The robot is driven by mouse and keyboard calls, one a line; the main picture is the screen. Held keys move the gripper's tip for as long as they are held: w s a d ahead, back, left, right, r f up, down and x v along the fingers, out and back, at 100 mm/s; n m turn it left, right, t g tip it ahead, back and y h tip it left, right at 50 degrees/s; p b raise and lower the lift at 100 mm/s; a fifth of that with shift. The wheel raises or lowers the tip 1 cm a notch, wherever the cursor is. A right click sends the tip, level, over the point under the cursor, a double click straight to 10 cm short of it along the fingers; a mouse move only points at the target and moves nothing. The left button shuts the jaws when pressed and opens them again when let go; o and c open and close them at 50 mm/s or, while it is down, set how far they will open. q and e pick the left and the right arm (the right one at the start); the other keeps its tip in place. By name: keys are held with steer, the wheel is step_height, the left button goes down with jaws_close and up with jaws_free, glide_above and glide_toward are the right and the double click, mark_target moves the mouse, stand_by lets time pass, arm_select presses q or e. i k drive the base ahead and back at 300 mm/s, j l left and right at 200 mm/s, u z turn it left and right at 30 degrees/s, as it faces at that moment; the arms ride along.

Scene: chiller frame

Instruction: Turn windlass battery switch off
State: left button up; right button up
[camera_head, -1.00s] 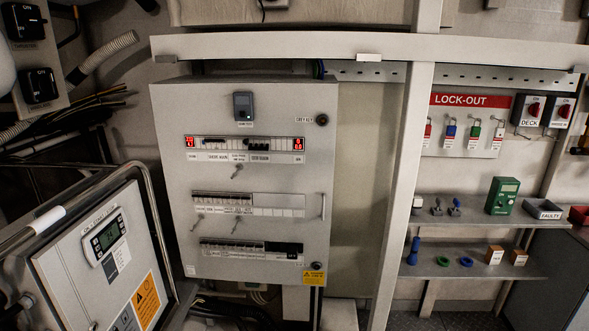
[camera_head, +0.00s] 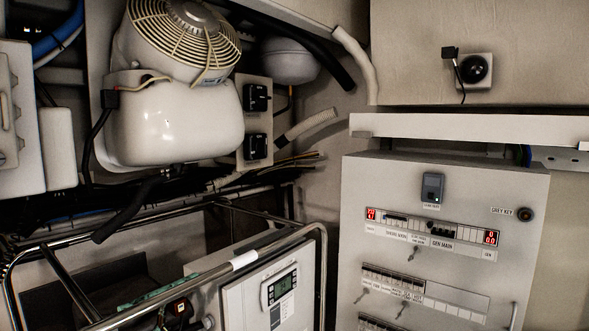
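No switch in the head view carries a readable windlass label, so I cannot tell which one is the windlass battery switch. Two black switches, an upper one (camera_head: 256,97) and a lower one (camera_head: 255,147), sit one above the other on a beige plate right of the white compressor. Their labels are too small to read. A grey breaker cabinet (camera_head: 455,190) at the right has rows of breakers, red displays and a key switch labelled GREY KEY (camera_head: 525,214). Neither of my grippers is in view.
A white compressor (camera_head: 175,125) with a caged fan (camera_head: 185,40) fills the upper left. A metal tube frame (camera_head: 318,270) surrounds a control box with a display (camera_head: 280,289) at the bottom. Dark hoses and cables run behind. A round black fitting (camera_head: 475,69) is on the upper right wall.

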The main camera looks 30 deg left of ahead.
mark_target(260, 145)
steer(key=u, duration=1.1)
steer(key=z, duration=0.15)
steer(key=i+j, duration=0.05)
